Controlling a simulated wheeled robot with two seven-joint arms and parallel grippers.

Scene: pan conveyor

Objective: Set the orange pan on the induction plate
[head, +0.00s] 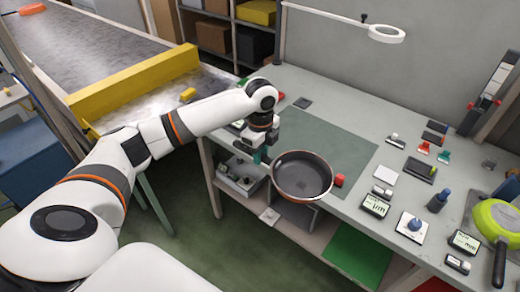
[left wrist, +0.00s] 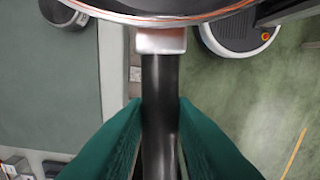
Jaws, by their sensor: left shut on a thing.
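A dark pan (head: 302,178) with a pale rim hangs over the front edge of the workbench. In the left wrist view the pan (left wrist: 190,12) shows a thin orange line along its rim. Its black handle (left wrist: 158,105) joins the pan at a metal bracket. My left gripper (head: 262,150) has teal fingers (left wrist: 160,125) on both sides of the handle and is shut on it. The pan looks about level and held clear of the bench. I cannot make out an induction plate in either view. My right gripper is not in view.
A dark green mat (head: 335,143) on the bench is mostly bare. Small displays, gauges and blocks stand to its right, with a green pan (head: 493,215) at the far right. A conveyor (head: 85,60) with a yellow barrier is at the left.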

